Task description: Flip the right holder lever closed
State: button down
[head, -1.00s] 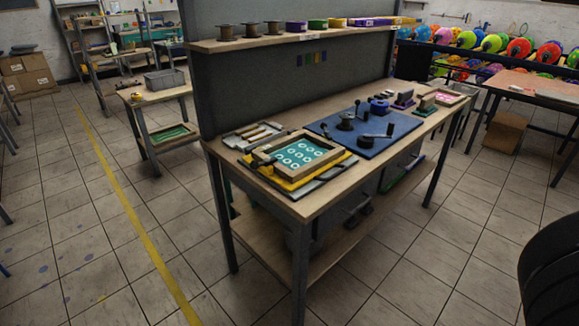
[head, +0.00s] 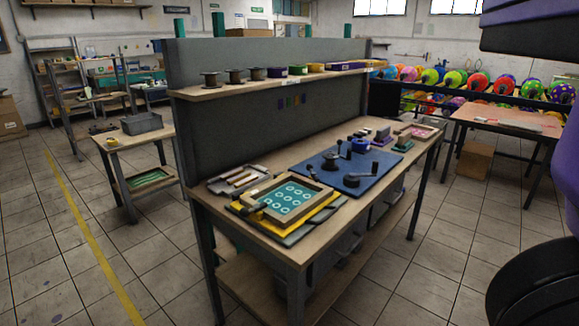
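On the blue mat (head: 307,184) of the workbench stands a dark round piece (head: 331,161) with a thin upright stem and knob beside it. Nearer the front edge is a low black piece (head: 351,181) with a short post (head: 374,167) at its right. A blue round piece (head: 360,145) stands at the mat's back. These parts are small here, and I cannot tell which is the right holder lever or how far it is turned. Dark parts, likely of my arm, fill the right edge, apart from the bench. My gripper's fingers do not show.
A framed screen (head: 258,203) with teal round prints on a yellow base lies at the bench's left. A grey panel (head: 262,125) with a shelf of spools stands behind. A table (head: 510,119) is at the right. The floor (head: 440,270) in front is clear.

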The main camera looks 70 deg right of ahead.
aim_at(309, 166)
jog(key=i+j, duration=0.1)
jog(key=i, duration=0.55)
jog(key=i+j, duration=0.15)
jog(key=i, duration=0.5)
jog(key=i+j, duration=0.1)
jog(key=i, duration=0.55)
jog(key=i+j, duration=0.1)
jog(key=i, duration=0.5)
jog(key=z, duration=2.05)
